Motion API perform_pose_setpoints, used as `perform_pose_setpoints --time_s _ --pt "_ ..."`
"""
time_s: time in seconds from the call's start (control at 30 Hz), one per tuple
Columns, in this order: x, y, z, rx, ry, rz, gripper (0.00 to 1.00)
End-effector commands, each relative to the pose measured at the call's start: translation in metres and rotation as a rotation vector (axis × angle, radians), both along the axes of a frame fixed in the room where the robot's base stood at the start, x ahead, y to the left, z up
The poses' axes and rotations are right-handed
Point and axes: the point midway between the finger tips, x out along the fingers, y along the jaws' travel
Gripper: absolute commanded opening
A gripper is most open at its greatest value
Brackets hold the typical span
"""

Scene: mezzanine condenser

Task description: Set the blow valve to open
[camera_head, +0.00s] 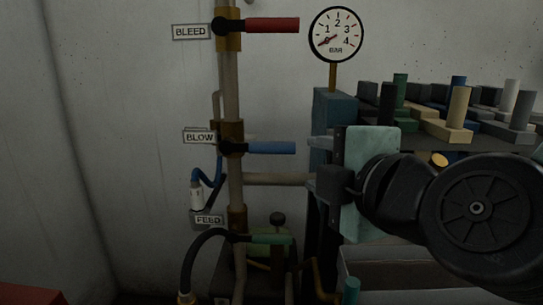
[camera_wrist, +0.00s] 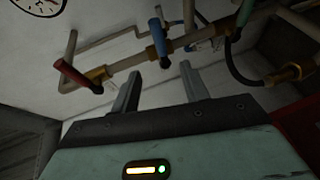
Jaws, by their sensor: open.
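The blow valve has a blue lever (camera_head: 271,148) on a brass body beside the BLOW label (camera_head: 198,137). The lever lies level, pointing right, across the upright pipe. In the wrist view the blue lever (camera_wrist: 156,34) shows beyond the fingers, between the red and green levers. My gripper (camera_head: 313,166) is right of the lever's free end and slightly lower, its fingers pointing left towards the pipe. In the wrist view my gripper (camera_wrist: 160,76) is open, with nothing between its fingers. No contact with the lever shows.
The BLEED valve's red lever (camera_head: 272,25) is above; the FEED valve's green lever (camera_head: 270,239) is below. Both point right. A pressure gauge (camera_head: 336,35) reads near its low end. A shelf (camera_head: 455,143) of coloured blocks and pegs stands at right. A hose (camera_head: 197,255) hangs lower left.

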Motion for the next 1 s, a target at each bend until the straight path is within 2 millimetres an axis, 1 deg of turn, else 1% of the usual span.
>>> perform_pose_setpoints --time_s 0.13,0.27,0.67,0.8,1.0 --pt "0.005 0.0 0.003 -0.014 -0.012 -0.008 0.45" --pt "0.015 0.004 0.003 -0.017 -0.009 -0.009 0.45" --pt "0.053 0.019 -0.005 -0.016 -0.007 -0.005 0.45" --pt "0.079 0.029 -0.016 -0.011 -0.01 -0.006 0.45" --pt "0.117 0.043 -0.023 -0.01 -0.01 -0.005 0.45"
